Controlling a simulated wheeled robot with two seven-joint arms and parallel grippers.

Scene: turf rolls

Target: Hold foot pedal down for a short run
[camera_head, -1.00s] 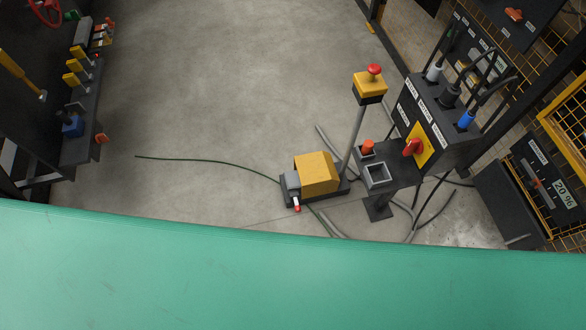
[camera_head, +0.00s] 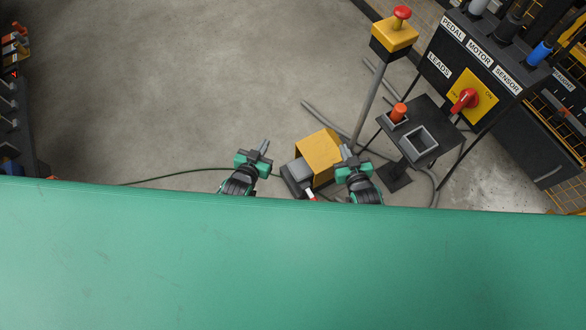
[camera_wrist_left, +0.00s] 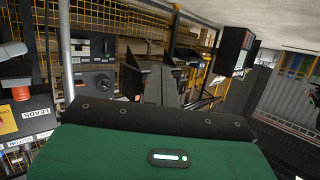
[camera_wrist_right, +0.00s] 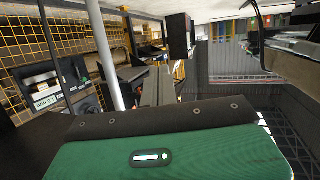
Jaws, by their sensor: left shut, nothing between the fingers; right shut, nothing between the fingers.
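The foot pedal (camera_head: 299,170) is a grey block on a dark base under a yellow hood (camera_head: 321,152) on the floor, just beyond the green edge in the head view. A small red-and-white part (camera_head: 310,194) sticks out at its near side. My left gripper (camera_head: 263,146) is shut and empty, to the left of the pedal and apart from it in the picture. My right gripper (camera_head: 345,152) is shut and empty, at the right side of the hood and overlapping its edge; I cannot tell whether it touches.
A post with a red button on a yellow box (camera_head: 395,33) stands behind the pedal. To its right are a stand with an orange knob (camera_head: 398,113) and a panel with a red switch (camera_head: 466,99). A green cable (camera_head: 180,174) runs left.

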